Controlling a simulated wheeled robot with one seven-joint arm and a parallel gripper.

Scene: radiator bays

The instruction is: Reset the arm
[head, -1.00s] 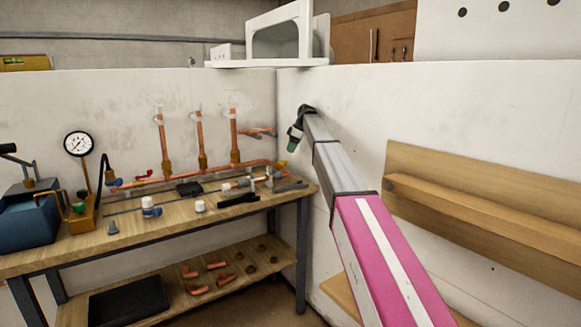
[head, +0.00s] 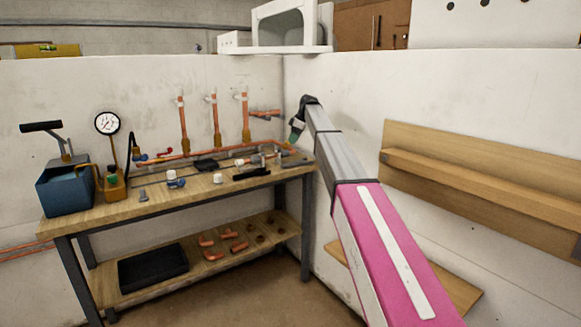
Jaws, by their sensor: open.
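My arm, pink and grey, reaches forward from the bottom right of the head view. My gripper (head: 295,137) is at its far end, small and dark with a greenish tip, pointing down near the right end of the workbench (head: 130,214). No object shows in it. It appears above bench height, in front of the corner where the white walls meet. Its fingers are too small to make out in detail.
Copper pipes (head: 217,120), a gauge (head: 107,123), a blue pump box (head: 66,190) and small fittings crowd the workbench. Its lower shelf holds a black tray (head: 153,266) and copper elbows. A wooden shelf (head: 470,172) is on the wall right of my arm.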

